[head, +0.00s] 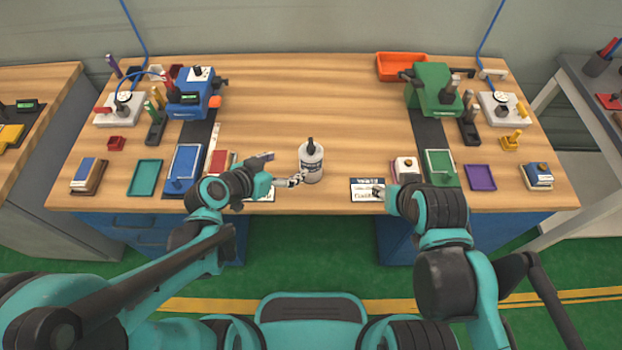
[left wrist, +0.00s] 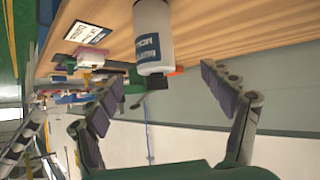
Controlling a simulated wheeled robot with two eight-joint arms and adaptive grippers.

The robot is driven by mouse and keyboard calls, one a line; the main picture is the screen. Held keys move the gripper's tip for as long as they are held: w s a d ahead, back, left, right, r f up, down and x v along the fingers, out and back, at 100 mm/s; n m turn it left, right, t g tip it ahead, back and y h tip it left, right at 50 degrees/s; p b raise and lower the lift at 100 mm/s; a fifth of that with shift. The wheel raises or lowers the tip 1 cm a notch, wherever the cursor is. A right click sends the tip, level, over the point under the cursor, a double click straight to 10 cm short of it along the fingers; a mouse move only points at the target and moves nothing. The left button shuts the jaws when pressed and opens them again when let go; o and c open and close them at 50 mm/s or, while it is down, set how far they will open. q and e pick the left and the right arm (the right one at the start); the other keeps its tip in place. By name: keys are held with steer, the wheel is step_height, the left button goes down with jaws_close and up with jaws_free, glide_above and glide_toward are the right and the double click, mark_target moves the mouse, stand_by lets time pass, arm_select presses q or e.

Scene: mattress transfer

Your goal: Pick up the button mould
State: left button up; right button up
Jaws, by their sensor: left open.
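A white bottle (head: 312,166) with a dark top and a blue label stands upright near the table's front middle. My left gripper (head: 296,181) is open and empty, just left of the bottle. In the left wrist view its fingers (left wrist: 163,88) lie either side of the bottle's line, with the bottle beyond them. My right gripper (head: 379,191) is low over a white card (head: 366,183); its fingers are too small to read.
A blue machine (head: 193,97) stands back left, a green one (head: 433,90) back right. An orange tray (head: 401,66) sits at the back. Blocks and coloured trays line both sides, including a white-topped block (head: 405,168) by my right arm. The table's middle is clear.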

mark_target(311, 161)
arm_select(q)
steer(key=shift+m+t+h, duration=0.4)
steer(key=shift+m+h, duration=0.3)
steer(key=shift+h, duration=0.1)
steer(key=f+b, duration=0.1)
steer(key=d+f+b, duration=0.1)
steer(key=f, duration=0.1)
steer(key=w+f+b, duration=0.1)
steer(key=f, duration=0.1)
steer(key=shift+d+f, duration=0.2)
steer(key=shift+d, duration=0.1)
steer(key=shift+w+d+f+m+h+b, duration=0.2)
steer(key=shift+d+f+m+h+b, duration=0.1)
steer(key=shift+f+b, duration=0.2)
steer(key=shift+w+d+f+t, duration=0.15)
steer(key=shift+w+d+f, duration=0.05)
steer(key=shift+w+d, duration=0.35)
steer(key=shift+w+d+f+t, duration=0.15)
steer(key=shift+w+d, duration=0.25)
steer(key=shift+w, duration=0.15)
steer(key=b+x, duration=0.1)
steer(key=x, duration=0.3)
steer(key=shift+w+d, duration=0.1)
steer(key=shift+w, duration=0.3)
steer(key=shift+r, duration=0.1)
steer(key=shift+c, duration=1.3)
jaws_close()
arm_select(e)
step_height(311, 161, down, 7)
